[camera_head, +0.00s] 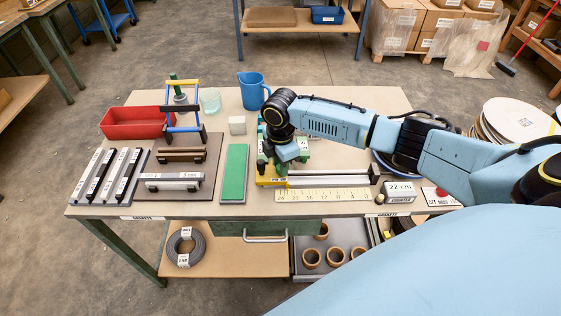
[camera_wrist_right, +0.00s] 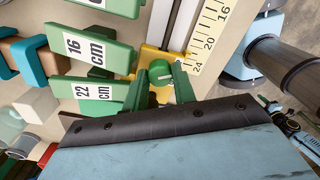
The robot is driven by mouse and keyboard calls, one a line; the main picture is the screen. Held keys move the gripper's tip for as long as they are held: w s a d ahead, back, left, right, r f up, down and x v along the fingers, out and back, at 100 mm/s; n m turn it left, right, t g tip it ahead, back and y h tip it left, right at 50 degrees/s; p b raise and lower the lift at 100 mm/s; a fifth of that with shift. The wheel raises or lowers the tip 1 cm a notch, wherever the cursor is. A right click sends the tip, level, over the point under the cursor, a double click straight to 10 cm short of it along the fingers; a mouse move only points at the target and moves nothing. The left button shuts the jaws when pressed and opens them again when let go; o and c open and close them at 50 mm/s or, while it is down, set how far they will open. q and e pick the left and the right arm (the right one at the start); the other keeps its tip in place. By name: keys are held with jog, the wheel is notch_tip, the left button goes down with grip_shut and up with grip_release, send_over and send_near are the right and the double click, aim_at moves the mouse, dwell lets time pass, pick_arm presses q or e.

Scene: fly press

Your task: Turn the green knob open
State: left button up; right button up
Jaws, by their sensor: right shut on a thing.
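The green knob (camera_wrist_right: 160,72) shows in the right wrist view as a small rounded piece with a pale slot, beside a yellow block (camera_wrist_right: 150,58). My right gripper (camera_wrist_right: 160,85) is shut on the knob, with one finger on each side of it. How far the knob is turned cannot be told. My left gripper is not in view.
Green plates marked 16 cm (camera_wrist_right: 98,48) and 22 cm (camera_wrist_right: 95,91) stand close to my right gripper. A yellow ruler (camera_head: 325,195) runs right of it. A green strip (camera_head: 234,170), a blue jug (camera_head: 252,88) and a red bin (camera_head: 135,122) are to the left.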

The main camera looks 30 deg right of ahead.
jog(key=m+p, duration=0.5)
jog(key=p, duration=0.1)
jog(key=shift+r+p, duration=0.2)
jog(key=shift+p, duration=0.15)
jog(key=m+p, duration=0.2)
jog(key=m, duration=0.1)
jog(key=shift+m+p, duration=0.3)
jog(key=shift+p, duration=0.05)
jog(key=shift+f+m+p, duration=0.15)
jog(key=shift+m+p, duration=0.65)
jog(key=shift+m, duration=0.6)
jog(key=o, duration=0.7)
